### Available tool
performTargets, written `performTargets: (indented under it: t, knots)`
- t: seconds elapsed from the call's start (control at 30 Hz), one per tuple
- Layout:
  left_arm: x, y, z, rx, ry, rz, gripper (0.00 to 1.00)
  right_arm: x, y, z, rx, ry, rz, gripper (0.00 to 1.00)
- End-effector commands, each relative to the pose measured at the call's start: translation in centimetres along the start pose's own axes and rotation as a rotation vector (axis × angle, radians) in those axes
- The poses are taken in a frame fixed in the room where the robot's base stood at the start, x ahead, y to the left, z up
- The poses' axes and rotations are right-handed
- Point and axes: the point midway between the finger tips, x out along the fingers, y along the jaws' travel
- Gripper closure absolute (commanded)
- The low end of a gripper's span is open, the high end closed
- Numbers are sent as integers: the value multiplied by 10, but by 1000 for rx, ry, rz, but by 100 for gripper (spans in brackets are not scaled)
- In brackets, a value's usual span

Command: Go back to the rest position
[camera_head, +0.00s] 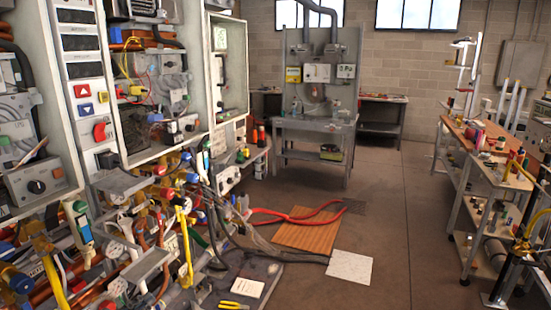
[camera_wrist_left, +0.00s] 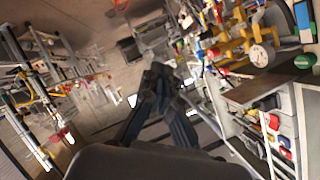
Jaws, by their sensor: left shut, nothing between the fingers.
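My left gripper (camera_wrist_left: 160,88) shows in the left wrist view as dark fingers in the middle, beyond the dark rounded housing at the bottom edge. It is shut and empty. In the head view I cannot clearly pick it out from the clutter at the lower left. My right gripper is not in view. The task names no object.
Open heater cabinets (camera_head: 130,80) with dense pipes and valves fill the left. A grey bench (camera_head: 312,125) stands behind, a cluttered workbench (camera_head: 490,180) at right. The floor between is clear.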

Motion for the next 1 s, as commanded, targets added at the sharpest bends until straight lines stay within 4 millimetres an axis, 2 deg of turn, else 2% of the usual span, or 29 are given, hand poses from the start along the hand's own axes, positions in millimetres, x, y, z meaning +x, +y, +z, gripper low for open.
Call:
performTargets:
  t: [0.03, 0.1, 0.27, 0.4, 0.6, 0.77, 1.0]
  knots:
    - [-2, 26, 11, -66, -45, 25, 100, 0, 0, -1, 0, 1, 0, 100]
    - [-8, 55, 28, -140, -121, 50, 100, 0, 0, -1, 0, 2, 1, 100]
    - [-36, 122, 70, -306, -329, 119, 100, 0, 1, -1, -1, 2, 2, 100]
    - [-69, 171, 101, -428, -509, 185, 100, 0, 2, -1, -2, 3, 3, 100]
    - [-116, 223, 128, -556, -716, 270, 100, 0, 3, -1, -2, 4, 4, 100]
    - [-154, 258, 140, -643, -860, 336, 100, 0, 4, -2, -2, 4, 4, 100]
    - [-118, 299, 185, -632, -892, 354, 100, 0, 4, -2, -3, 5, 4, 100]
